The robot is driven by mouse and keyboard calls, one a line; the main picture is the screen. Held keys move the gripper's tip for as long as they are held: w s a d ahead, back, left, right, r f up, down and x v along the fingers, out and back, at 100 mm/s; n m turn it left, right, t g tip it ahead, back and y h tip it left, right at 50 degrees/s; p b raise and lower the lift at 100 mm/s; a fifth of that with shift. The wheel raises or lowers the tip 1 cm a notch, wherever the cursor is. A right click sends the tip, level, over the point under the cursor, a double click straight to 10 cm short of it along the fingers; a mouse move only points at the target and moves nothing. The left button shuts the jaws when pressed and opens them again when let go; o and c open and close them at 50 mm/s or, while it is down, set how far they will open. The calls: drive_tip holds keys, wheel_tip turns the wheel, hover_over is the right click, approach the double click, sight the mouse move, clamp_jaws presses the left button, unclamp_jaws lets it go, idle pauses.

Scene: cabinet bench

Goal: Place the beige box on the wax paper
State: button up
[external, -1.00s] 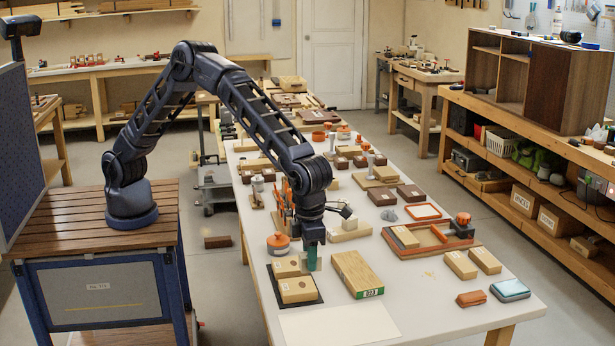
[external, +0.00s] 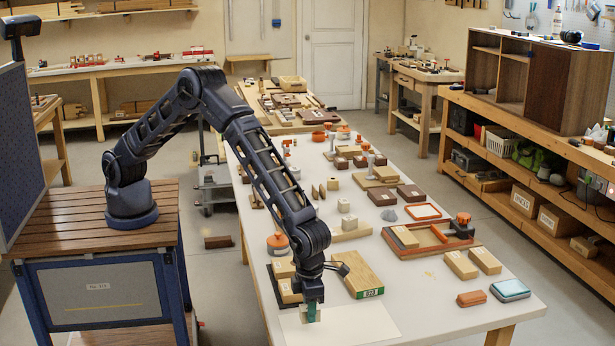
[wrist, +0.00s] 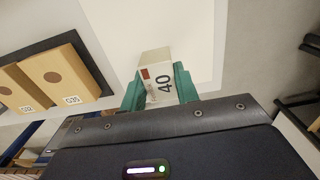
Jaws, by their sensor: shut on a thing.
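The beige box (wrist: 157,68) is held between the green fingertips of my gripper (wrist: 160,90) in the wrist view. Its near face carries a "40" label and a small red mark. In the external view my gripper (external: 308,314) is over the left part of the wax paper (external: 350,322), a pale sheet at the table's near end. The box is mostly hidden by the fingers there. In the wrist view the wax paper (wrist: 110,25) spreads behind and around the box. I cannot tell whether the box touches it.
A dark mat (wrist: 98,78) with two tan boxes (wrist: 57,78) lies left of the gripper in the wrist view. A larger wooden block (external: 357,273) labelled 223 lies behind the paper. An orange-lidded jar (external: 278,243) stands behind the mat. The paper's right part is clear.

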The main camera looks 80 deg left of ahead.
drive_tip(key=shift+f, duration=1.95)
drive_tip(key=shift+f, duration=0.15)
drive_tip(key=o, duration=1)
wheel_tip(320, 180, up, 12)
drive_tip(key=shift+r, duration=0.2)
